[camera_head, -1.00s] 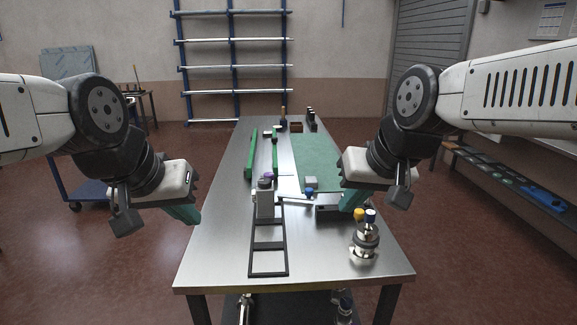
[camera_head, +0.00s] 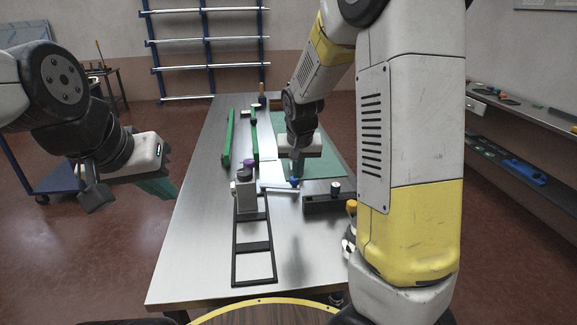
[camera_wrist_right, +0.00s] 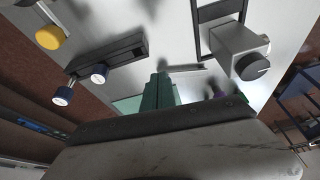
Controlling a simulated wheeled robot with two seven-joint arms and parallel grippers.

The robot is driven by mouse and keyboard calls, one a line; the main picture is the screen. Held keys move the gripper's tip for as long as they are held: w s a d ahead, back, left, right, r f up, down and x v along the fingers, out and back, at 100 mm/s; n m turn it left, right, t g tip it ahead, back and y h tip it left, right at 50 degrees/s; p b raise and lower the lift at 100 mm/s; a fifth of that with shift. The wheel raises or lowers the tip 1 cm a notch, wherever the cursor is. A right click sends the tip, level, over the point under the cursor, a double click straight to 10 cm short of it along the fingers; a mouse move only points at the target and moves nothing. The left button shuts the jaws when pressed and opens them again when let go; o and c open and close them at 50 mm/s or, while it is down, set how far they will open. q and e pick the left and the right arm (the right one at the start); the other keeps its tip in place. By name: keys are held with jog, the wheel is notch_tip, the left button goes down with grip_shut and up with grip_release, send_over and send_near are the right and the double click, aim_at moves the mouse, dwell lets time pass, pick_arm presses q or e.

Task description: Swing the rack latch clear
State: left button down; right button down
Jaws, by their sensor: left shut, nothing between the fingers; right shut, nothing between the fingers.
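A black ladder-like rack (camera_head: 237,247) lies on the steel table. A grey block (camera_head: 246,198) with a dark knob stands at its far end, and it also shows in the wrist view (camera_wrist_right: 232,45). My left gripper (camera_head: 164,188) is shut and empty, left of the table.
A dark box (camera_head: 328,202) with a blue-and-white cap stands right of the bar. A yellow-capped item (camera_head: 351,206) is partly hidden by my right arm. A green mat (camera_head: 325,168) and green rails (camera_head: 229,138) lie farther back. The table's front left (camera_head: 190,255) is clear.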

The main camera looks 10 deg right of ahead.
aim_at(297, 184)
jog(key=x, duration=0.8)
jog(key=shift+w+f, duration=0.1)
jog(key=shift+f, duration=0.25)
jog(key=w, duration=0.2)
jog(key=shift+w+d+r, duration=0.1)
jog(key=shift+w+d, duration=0.1)
jog(key=shift+w, duration=0.65)
jog(key=shift+w+d+n, duration=0.4)
jog(key=shift+w+n, duration=0.1)
jog(key=shift+w+d, duration=0.15)
jog(key=shift+w, duration=0.4)
jog(key=shift+w+d, duration=0.15)
jog(key=shift+w, duration=0.35)
